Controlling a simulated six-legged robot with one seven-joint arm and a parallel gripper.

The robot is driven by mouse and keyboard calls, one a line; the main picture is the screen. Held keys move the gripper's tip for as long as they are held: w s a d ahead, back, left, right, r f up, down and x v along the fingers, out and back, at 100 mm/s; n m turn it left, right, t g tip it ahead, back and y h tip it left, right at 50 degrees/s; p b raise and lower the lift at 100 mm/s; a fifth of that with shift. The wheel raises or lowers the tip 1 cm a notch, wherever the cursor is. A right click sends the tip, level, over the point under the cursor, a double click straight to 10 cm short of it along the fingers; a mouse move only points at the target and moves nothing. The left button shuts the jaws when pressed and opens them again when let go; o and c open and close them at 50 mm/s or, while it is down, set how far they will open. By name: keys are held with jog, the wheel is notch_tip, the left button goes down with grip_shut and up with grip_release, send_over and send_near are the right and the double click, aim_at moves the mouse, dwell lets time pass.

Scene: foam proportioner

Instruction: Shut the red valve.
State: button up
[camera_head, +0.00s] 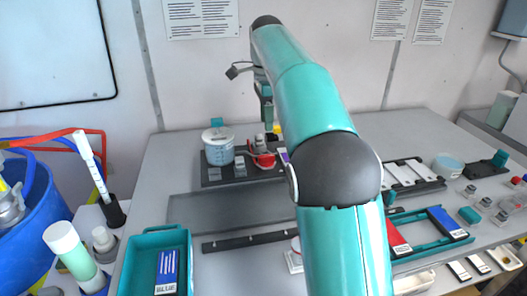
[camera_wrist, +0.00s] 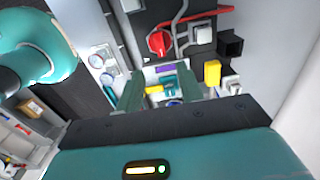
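The red valve (camera_head: 263,160) is a round red part on a dark base plate at the back of the table. In the wrist view the red valve (camera_wrist: 158,42) shows a round knob with a red bar or pipe running off to the right beside grey pipes. My gripper (camera_head: 267,118) hangs above the plate in the head view, partly hidden by my arm. In the wrist view my gripper (camera_wrist: 161,88) has its two teal fingers apart, with nothing clearly held. The valve lies beyond the fingertips, apart from them.
A clear lidded pot (camera_head: 218,152) stands left of the valve on the same plate. A yellow block (camera_wrist: 212,73) and a black box (camera_wrist: 230,45) are right of the valve in the wrist view. A teal bin (camera_head: 130,262) stands front left; a grey mat (camera_head: 225,208) lies mid-table.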

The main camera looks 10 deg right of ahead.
aim_at(266, 156)
notch_tip(266, 156, down, 11)
jog(key=shift+f, duration=0.1)
dwell(0.3)
grip_shut()
